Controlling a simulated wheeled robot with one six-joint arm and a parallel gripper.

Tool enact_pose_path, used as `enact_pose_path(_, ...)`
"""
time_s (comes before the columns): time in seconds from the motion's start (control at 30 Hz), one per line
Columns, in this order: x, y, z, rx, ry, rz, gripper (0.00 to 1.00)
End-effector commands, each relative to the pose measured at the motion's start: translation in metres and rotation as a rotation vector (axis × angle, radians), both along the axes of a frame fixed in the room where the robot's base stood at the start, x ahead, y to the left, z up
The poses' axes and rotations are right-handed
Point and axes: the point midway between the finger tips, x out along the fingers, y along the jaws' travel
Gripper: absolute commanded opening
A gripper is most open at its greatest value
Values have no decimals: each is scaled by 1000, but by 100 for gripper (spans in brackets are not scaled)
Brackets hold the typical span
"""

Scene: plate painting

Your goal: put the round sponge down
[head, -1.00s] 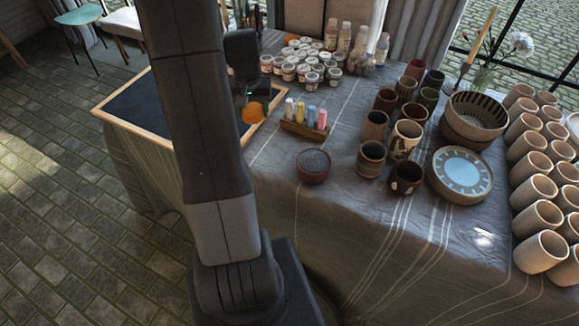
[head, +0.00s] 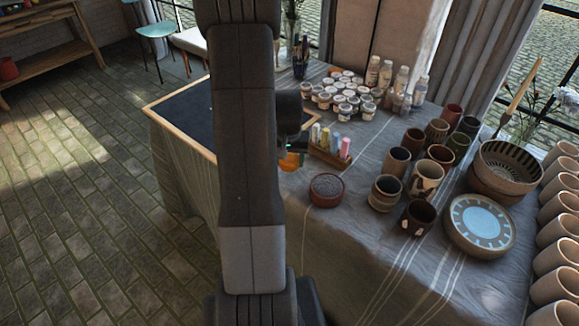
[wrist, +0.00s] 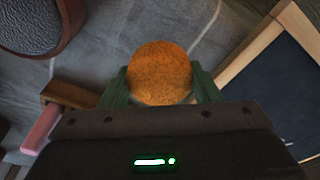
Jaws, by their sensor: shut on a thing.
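The round sponge (wrist: 160,72) is orange and sits between the two green fingers of my gripper (wrist: 160,88) in the wrist view. My gripper is shut on it. In the head view the sponge (head: 291,161) shows as an orange patch beside my arm, near the front right side of the dark framed board. Grey tablecloth shows beyond the sponge in the wrist view; I cannot tell how high the sponge is above it. A round brown dish (head: 326,190) with a dark, rough inside stands to the right of the sponge, and it also shows at the wrist view's upper left (wrist: 38,22).
A wooden holder (head: 329,154) with coloured sticks stands close to my gripper. The wood-framed dark board (head: 185,112) lies at the left. Paint jars (head: 345,98), cups (head: 386,194) and a blue-centred plate (head: 482,224) fill the back and right. Bare cloth (head: 335,240) lies in front of the dish.

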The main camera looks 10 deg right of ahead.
Motion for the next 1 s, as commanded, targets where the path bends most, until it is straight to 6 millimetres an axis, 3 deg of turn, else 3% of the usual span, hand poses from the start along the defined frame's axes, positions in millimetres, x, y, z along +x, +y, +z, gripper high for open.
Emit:
enact_pose_path(0.2,-1,0,-29,1,5,0,35)
enact_pose_path(0.57,-1,0,-34,0,1,0,35)
enact_pose_path(0.6,0,0,-35,0,1,0,58)
enact_pose_path(0.7,0,0,-33,0,1,0,78)
enact_pose_path(1.0,0,0,-32,0,1,0,78)
